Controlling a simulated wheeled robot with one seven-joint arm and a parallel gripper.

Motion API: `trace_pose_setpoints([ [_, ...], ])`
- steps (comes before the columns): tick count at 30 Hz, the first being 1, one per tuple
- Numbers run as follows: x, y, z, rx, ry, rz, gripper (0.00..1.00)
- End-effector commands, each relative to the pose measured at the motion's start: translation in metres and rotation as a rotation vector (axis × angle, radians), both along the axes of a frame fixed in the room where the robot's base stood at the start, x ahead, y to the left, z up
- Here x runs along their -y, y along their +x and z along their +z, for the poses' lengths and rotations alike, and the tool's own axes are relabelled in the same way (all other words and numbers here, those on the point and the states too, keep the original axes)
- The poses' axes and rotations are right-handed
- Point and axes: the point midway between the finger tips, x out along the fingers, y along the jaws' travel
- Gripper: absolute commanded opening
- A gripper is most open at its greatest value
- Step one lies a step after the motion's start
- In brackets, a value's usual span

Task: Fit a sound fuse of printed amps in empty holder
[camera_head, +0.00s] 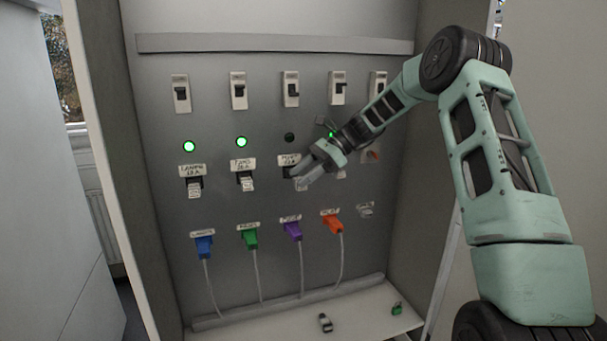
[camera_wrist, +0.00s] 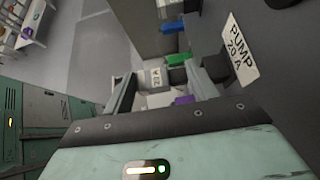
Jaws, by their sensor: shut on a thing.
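My gripper (camera_head: 303,180) is at the third column of the cabinet panel, in front of the black holder (camera_head: 288,171) under a white label. In the wrist view the label (camera_wrist: 238,52) reads PUMP 20 A and the dark holder (camera_wrist: 216,68) shows beside the right finger. My gripper is shut on a pale fuse (camera_wrist: 156,77) printed 20 A, seen between the fingers. I cannot tell whether the fuse touches the holder or sits in it. The lamp (camera_head: 290,137) above this column is dark. Fuses sit in the LAMPS (camera_head: 194,188) and FANS (camera_head: 246,183) holders.
Blue (camera_head: 204,246), green (camera_head: 250,238), purple (camera_head: 292,230) and orange (camera_head: 332,223) plugs with cables hang below the holders. A small dark-and-grey piece (camera_head: 325,322) and a green piece (camera_head: 397,308) lie on the cabinet's bottom shelf. Switches line the top; my arm covers part of the right columns.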

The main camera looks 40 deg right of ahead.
Motion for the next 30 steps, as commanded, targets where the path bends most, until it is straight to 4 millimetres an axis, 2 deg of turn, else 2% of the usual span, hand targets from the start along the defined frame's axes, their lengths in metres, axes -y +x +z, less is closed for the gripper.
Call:
trace_pose_setpoints([
  [30, 0.0015, 0.0056, 0.0002, 0.0, 0.001, 0.0, 0.37],
])
